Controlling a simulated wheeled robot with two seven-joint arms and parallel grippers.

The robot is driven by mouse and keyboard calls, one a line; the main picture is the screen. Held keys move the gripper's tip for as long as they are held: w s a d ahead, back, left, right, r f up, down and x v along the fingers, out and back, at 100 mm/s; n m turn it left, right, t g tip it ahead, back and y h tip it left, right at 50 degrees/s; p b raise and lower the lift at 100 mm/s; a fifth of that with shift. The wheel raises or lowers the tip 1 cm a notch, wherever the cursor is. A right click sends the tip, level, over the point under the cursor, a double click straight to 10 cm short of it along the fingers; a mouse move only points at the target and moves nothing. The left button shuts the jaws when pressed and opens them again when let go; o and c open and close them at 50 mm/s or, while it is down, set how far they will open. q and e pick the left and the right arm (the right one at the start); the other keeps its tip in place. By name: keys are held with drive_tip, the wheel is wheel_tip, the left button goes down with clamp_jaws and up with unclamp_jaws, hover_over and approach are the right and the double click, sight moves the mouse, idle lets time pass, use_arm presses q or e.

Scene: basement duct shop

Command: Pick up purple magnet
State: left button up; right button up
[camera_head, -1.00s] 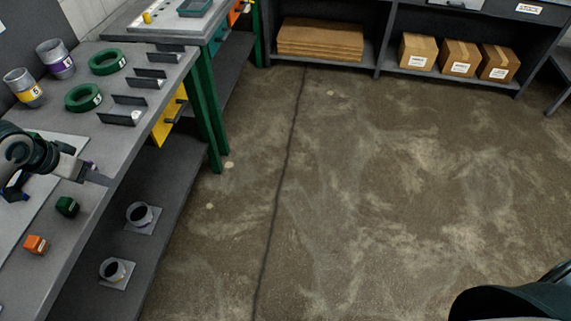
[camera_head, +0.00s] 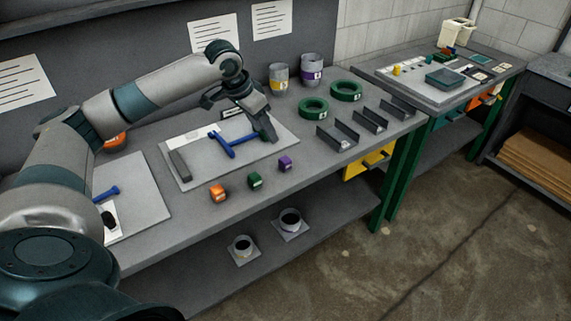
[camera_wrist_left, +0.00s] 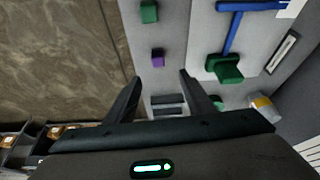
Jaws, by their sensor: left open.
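The purple magnet (camera_head: 285,163) is a small cube with a pale label, standing on the grey bench near its front edge. It is right of a green cube (camera_head: 255,180) and an orange cube (camera_head: 217,192). My left gripper (camera_head: 268,136) hangs over the white board behind the purple magnet, apart from it. In the left wrist view the purple magnet (camera_wrist_left: 158,58) shows beyond the gap between my two spread, empty fingers (camera_wrist_left: 160,80). The green cube also shows there (camera_wrist_left: 149,12). My right gripper is not in view.
A blue tool (camera_head: 232,146) lies on the white board (camera_head: 190,178) behind the cubes. Green rings (camera_head: 314,108), dark channel brackets (camera_head: 337,136) and two cups (camera_head: 311,72) stand to the right. Bare bench lies around the purple magnet. A lower shelf holds two collars (camera_head: 290,219).

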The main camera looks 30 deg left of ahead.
use_arm(q)
drive_tip(key=p, duration=0.3)
hover_over(284, 160)
drive_tip(key=s+a, duration=0.1)
drive_tip(key=s, duration=0.1)
drive_tip(key=f, duration=0.9)
drive_tip(key=shift+a+f, duration=0.2)
drive_tip(key=shift+f, duration=0.15)
drive_tip(key=shift+w+f, duration=0.15)
drive_tip(key=shift+f, duration=0.3)
drive_tip(key=shift+w+d+f+p, duration=0.2)
drive_tip(key=shift+d+f+p, duration=0.05)
drive_tip(key=shift+f+p, duration=0.2)
drive_tip(key=p+x, duration=0.1)
drive_tip(key=x, duration=0.2)
drive_tip(key=shift+d, duration=0.15)
drive_tip(key=shift+w+f, duration=0.2)
drive_tip(key=shift+f, duration=0.35)
drive_tip(key=c, duration=1.1)
